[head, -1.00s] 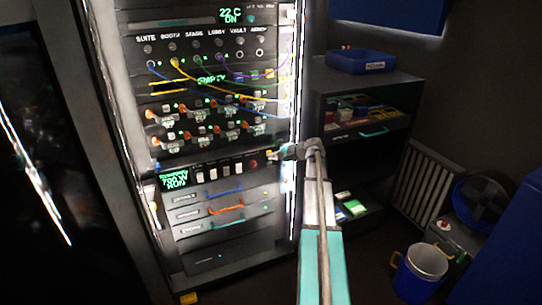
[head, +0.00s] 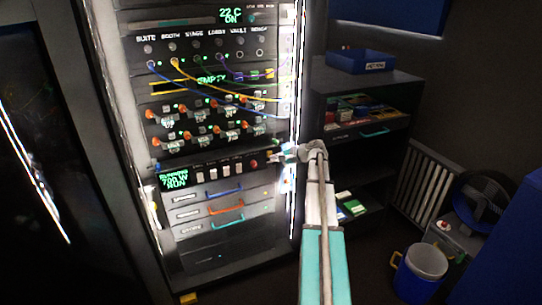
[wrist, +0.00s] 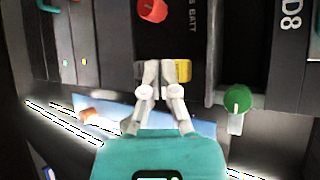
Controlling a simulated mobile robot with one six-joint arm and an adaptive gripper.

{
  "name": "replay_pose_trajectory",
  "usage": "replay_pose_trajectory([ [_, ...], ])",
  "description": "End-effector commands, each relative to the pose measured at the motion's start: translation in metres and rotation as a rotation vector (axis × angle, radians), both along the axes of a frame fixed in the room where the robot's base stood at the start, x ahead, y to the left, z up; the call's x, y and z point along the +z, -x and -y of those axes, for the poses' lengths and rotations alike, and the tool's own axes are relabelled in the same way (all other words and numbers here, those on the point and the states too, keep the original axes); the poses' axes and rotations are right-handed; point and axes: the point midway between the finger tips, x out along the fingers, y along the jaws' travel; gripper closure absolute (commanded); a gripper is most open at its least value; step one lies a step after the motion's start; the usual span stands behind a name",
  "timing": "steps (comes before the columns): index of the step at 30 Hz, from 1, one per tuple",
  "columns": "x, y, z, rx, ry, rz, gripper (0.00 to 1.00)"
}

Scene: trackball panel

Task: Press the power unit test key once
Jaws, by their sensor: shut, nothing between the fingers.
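The power unit (head: 205,172) is a dark panel in the rack, with a green display (head: 174,180) reading "RUNNING 700 W RUN". It has several pale keys (head: 211,171) and a red knob (head: 254,164); it also shows in the wrist view (wrist: 152,10). A yellow key (wrist: 184,70) is right beside my gripper's tips in the wrist view, partly hidden by them. I cannot read which key is the test key. My gripper (wrist: 160,68) is shut and empty. In the head view, my gripper (head: 276,156) is at the unit's right end; contact cannot be told.
Drawers with blue (head: 224,192) and red handles (head: 226,210) lie below the unit. Patch cables (head: 200,84) hang above it. A green knob (wrist: 237,98) is right of my gripper in the wrist view. A shelf unit (head: 365,85) stands to the right.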

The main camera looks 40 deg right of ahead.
Motion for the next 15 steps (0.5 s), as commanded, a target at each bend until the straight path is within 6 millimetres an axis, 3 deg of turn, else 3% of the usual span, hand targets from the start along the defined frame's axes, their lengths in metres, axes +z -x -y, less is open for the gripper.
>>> replay_pose_trajectory([
  [15,0.000,0.011,-0.003,-0.001,0.000,0.000,1.00],
])
